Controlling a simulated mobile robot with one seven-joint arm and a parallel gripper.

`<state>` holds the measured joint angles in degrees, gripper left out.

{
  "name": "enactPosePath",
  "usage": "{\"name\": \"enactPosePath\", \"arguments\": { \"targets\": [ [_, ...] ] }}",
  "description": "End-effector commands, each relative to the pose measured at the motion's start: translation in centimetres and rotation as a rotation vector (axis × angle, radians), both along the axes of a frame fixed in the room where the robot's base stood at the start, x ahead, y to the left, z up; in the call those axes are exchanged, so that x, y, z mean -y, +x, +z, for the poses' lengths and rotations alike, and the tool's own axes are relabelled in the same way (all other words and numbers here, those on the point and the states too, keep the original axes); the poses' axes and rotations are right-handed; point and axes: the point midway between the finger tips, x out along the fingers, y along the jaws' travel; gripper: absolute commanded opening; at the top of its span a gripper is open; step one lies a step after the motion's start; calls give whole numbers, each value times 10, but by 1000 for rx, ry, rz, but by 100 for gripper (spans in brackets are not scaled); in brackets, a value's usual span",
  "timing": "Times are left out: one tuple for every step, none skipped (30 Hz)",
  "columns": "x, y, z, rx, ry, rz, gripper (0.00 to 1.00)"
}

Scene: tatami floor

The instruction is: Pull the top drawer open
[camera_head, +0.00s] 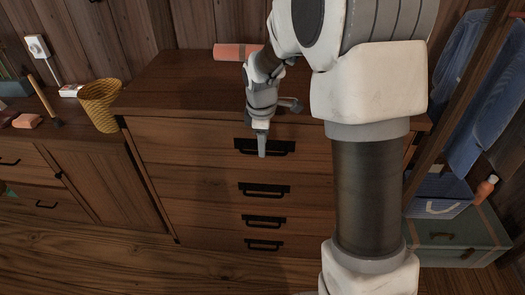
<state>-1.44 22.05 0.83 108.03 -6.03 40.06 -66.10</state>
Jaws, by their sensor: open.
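A brown wooden chest of drawers (205,182) stands in the middle of the head view. Its top drawer (190,148) looks closed, with its front level with the drawers below.
Three lower drawers have similar black handles, the nearest below being the second handle (265,190). A pink roll (232,51) lies on the chest top. A yellow basket (101,105) stands on the lower cabinet at left. A green case (455,240) is at right.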

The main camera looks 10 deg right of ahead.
Motion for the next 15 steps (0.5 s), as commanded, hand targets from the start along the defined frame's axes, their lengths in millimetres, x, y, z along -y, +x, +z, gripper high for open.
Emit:
{"name": "enactPosePath", "arguments": {
  "targets": [
    [0, 1, -9, -1, 0, 0, 45],
    [0, 2, -11, 0, 0, 0, 45],
    [1, 2, -15, 0, 0, 0, 45],
    [1, 3, -17, -1, 0, 0, 45],
    [1, 3, -18, -1, 0, 0, 45],
    [1, 3, -20, 0, 0, 0, 45],
    [1, 4, -20, 0, 0, 0, 45],
    [1, 4, -21, 0, 0, 0, 45],
    [1, 4, -21, 1, 0, 0, 45],
    [1, 4, -21, 1, 0, 0, 45],
    [1, 4, -21, 1, 0, 0, 45],
    [1, 4, -21, 1, 0, 0, 45],
    [1, 4, -21, 1, 1, 0, 45],
    [1, 4, -21, 1, 0, 0, 45],
    [1, 4, -21, 1, 0, 0, 45]
  ]
}}
